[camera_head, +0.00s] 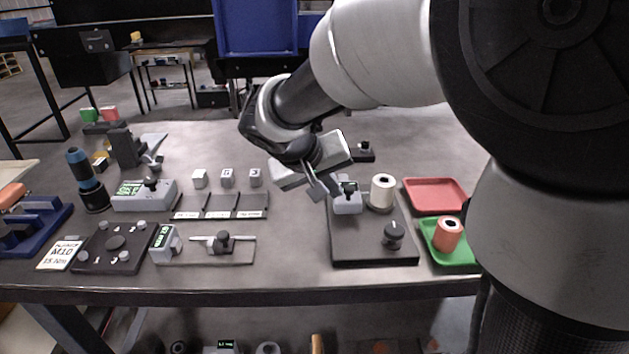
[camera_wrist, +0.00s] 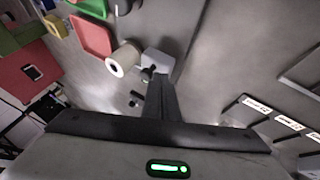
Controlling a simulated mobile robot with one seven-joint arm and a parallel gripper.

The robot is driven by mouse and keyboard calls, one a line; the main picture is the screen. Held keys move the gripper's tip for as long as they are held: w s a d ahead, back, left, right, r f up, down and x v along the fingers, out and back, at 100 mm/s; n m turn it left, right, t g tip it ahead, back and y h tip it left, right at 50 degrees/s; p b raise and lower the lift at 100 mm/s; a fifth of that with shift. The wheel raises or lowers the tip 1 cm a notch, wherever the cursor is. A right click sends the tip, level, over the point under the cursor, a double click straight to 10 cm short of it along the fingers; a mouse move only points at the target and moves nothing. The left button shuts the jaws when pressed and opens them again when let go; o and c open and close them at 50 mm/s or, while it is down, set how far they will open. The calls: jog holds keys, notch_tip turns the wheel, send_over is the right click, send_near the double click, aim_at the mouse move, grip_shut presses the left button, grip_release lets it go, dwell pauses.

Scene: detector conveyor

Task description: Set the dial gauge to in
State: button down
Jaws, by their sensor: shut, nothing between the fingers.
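No label that I can read names the dial gauge. A small grey unit with a black knob on top (camera_head: 347,204) stands on the dark board at the centre right. It also shows in the wrist view (camera_wrist: 160,62), just beyond my fingertips. My gripper (camera_head: 324,193) is shut and empty, just left of this unit; I cannot tell whether it touches it. In the wrist view the closed fingers (camera_wrist: 162,85) point toward the unit. Grey units with green displays stand at the left (camera_head: 160,199) and front left (camera_head: 163,246). Their readouts are too small to read.
A white spool (camera_head: 382,193) and a black knob (camera_head: 393,237) are on the same dark board (camera_head: 365,252). A red tray (camera_head: 436,195) and a green tray holding an orange spool (camera_head: 448,233) lie to the right.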

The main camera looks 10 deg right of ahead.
jog(key=shift+s+d, duration=0.15)
jog(key=shift+d, duration=0.3)
jog(key=shift+d, duration=0.1)
jog(key=shift+f+b, duration=0.1)
jog(key=shift+b, duration=0.2)
